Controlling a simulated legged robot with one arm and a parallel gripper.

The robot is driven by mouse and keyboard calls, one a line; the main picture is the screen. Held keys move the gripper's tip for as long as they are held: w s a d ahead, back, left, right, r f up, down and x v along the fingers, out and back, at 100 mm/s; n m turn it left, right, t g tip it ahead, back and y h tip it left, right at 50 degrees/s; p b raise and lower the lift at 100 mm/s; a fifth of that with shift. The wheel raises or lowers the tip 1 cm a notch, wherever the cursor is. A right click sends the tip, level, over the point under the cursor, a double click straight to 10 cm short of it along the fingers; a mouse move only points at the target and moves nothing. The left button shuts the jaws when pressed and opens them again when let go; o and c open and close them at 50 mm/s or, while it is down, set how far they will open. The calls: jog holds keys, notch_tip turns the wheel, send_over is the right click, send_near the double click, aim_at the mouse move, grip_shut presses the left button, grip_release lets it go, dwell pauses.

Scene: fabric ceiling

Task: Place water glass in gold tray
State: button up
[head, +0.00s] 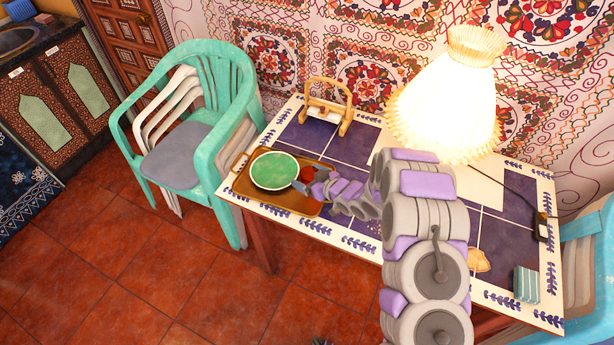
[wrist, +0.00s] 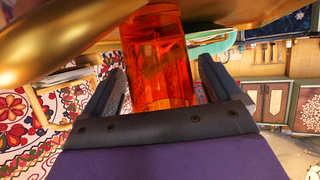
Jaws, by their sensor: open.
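The water glass (wrist: 160,55) is clear orange-red and stands between the two fingers of my gripper (wrist: 162,80) in the wrist view. The fingers are apart, one on each side of it; I cannot tell whether either touches it. In the head view a small red part of the glass (head: 307,173) shows at the right end of the gold tray (head: 262,198), with my gripper (head: 304,186) right beside it. The glass appears to be at or over the tray; its base is hidden. Gold metal of the tray (wrist: 60,45) crosses the top of the wrist view.
A green round dish (head: 275,170) sits in the tray. The tray lies at the left end of a tiled table (head: 350,150). A wooden holder (head: 328,107) stands behind it, a lit lamp (head: 448,100) at right. A teal chair (head: 190,140) is close to the left.

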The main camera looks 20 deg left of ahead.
jog(key=p+v, duration=0.1)
jog(key=v, duration=0.8)
jog(key=shift+s+d+r, duration=0.1)
jog(key=shift+d+r, duration=0.05)
jog(key=shift+d, duration=0.2)
jog(key=shift+p+v, duration=0.3)
jog(key=shift+v, duration=0.45)
jog(key=shift+s, duration=0.1)
jog(key=w+d+r+m+h, duration=0.1)
jog(key=d+r+h, duration=0.25)
jog(key=d, duration=0.35)
jog(key=w+d+r+m+t+h, duration=0.1)
jog(key=d+r+m+h, duration=0.1)
jog(key=d+r+h, duration=0.3)
jog(key=w+d+r+m+h, duration=0.1)
jog(key=d+r, duration=0.2)
jog(key=d, duration=0.5)
jog(key=s+d+r+m+g+h, duration=0.2)
jog(key=s+d+r+m+h, duration=0.2)
jog(key=s+d+r, duration=0.45)
jog(key=s+r+m+g, duration=0.2)
jog(key=s+r+g, duration=0.1)
jog(key=s, duration=1.3)
jog(key=s+a+r+m+g+y, duration=0.1)
jog(key=s+r+m+g, duration=0.1)
jog(key=s, duration=1.4)
jog(key=shift+s+r+m+g, duration=0.3)
jog(key=shift+r+g, duration=0.45)
jog(key=shift+g, duration=0.15)
